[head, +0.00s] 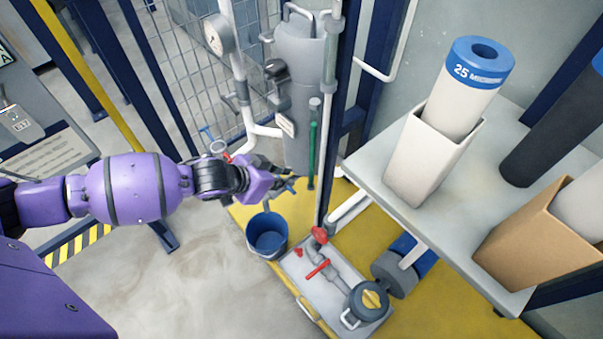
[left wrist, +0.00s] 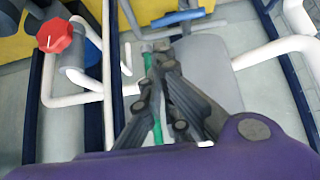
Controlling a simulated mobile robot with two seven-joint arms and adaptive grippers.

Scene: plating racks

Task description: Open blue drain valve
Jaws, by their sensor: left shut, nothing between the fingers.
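A blue valve handle (head: 290,185) sits low by the bottom of the grey filter housing (head: 298,110), partly hidden by my left gripper. A blue bar handle also shows in the left wrist view (left wrist: 178,17), just beyond the fingertips. My left gripper (head: 284,178) is shut and empty, its fingers pointing at the handle from the left. In the left wrist view, the closed fingers (left wrist: 160,48) lie close below the handle; whether they touch it I cannot tell. Another blue handle (head: 207,132) stands further left, above my wrist. My right gripper is not in view.
A blue bucket (head: 267,236) stands on the floor below the gripper. A red knob (head: 320,235) and pump tray (head: 300,262) are nearby. A grey shelf (head: 375,160) with cartridges fills the right. A mesh fence (head: 180,60) stands behind.

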